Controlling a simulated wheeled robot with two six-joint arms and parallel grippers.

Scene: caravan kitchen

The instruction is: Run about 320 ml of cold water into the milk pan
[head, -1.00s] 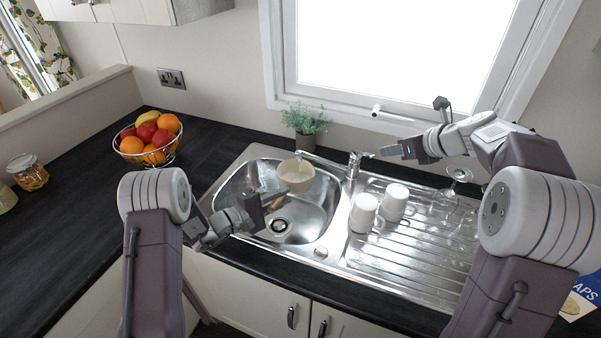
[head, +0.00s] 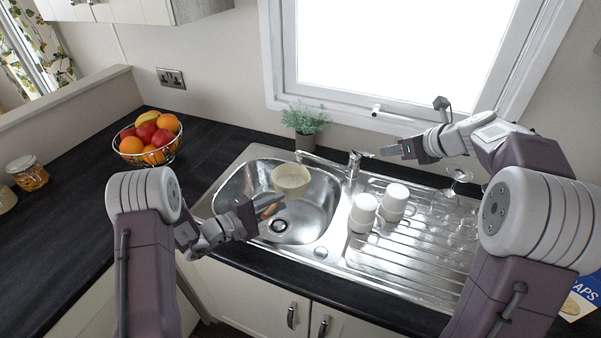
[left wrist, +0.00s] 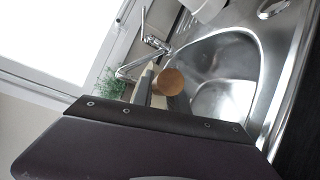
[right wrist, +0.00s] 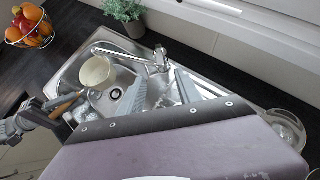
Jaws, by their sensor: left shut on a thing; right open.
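The pan also shows in the right wrist view (right wrist: 94,72). I cannot make out a water stream or the level inside. The tap (head: 354,164) stands behind the bowl. My right gripper (head: 386,151) is open and empty, just right of the tap lever (head: 367,154).
The steel sink (head: 330,215) has its drainer on the right, with two white mugs (head: 363,212) and upturned glasses (head: 458,176) on it. A potted plant (head: 305,124) stands behind the spout. A fruit basket (head: 147,142) is on the dark worktop at left.

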